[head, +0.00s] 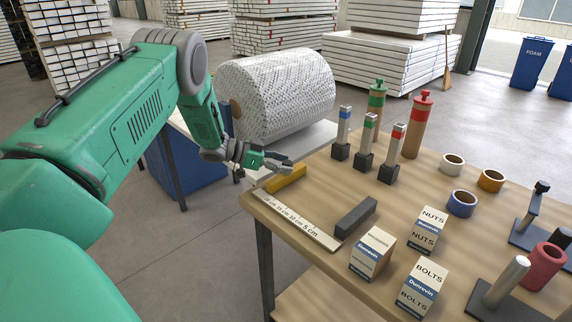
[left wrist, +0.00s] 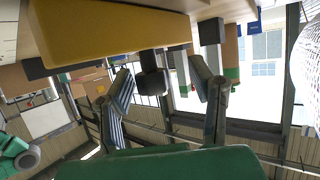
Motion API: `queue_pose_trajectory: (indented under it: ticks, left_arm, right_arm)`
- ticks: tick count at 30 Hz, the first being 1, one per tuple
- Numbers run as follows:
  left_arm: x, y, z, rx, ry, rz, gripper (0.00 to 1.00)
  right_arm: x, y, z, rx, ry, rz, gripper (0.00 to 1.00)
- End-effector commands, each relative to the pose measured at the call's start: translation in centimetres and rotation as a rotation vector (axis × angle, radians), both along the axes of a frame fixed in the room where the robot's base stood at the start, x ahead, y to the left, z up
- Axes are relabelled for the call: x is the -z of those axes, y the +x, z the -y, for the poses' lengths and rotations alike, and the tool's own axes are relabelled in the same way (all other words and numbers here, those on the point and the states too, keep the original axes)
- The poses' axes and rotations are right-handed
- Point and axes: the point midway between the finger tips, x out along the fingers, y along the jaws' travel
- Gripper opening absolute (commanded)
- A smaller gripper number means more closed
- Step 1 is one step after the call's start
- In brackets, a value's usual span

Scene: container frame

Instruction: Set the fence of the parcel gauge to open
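The parcel gauge is a pale scale strip (head: 300,222) with printed centimetre marks, lying along the table's left edge. A yellow block (head: 286,179), which looks like its fence, sits across the strip's far end. A dark grey block (head: 355,217) stands near the 5 cm end. My left gripper (head: 282,167) is just behind the yellow block, its fingers apart and nothing seen between them. In the left wrist view the yellow block (left wrist: 110,32) fills the upper left, close beyond the fingertips. Whether they touch it I cannot tell. My right gripper is not seen.
Cartons of nuts (head: 427,231) and bolts (head: 422,287) and another carton (head: 372,254) stand right of the gauge. Upright stamps (head: 365,145), bottles (head: 417,128) and tape rolls (head: 462,203) stand farther back. A large wrapped roll (head: 280,95) lies behind the gripper.

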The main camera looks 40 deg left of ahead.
Motion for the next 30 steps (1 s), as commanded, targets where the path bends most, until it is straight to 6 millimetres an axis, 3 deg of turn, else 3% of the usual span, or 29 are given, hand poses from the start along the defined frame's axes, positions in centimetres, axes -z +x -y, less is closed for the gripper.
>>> queue_pose_trajectory:
  ticks: [8, 21, 30]
  left_arm:
    - [-0.8, -0.5, -0.2, 0.0, 0.004, 0.005, 0.49]
    - [-3.4, -6.8, -6.0, -0.003, -0.006, 0.002, 0.49]
    - [-4.3, -8.7, -7.4, -0.001, -0.004, 0.001, 0.49]
  right_arm:
    - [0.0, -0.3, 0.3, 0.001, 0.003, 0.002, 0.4]
    - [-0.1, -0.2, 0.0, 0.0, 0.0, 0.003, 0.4]
    - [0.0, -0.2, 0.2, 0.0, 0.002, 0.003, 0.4]
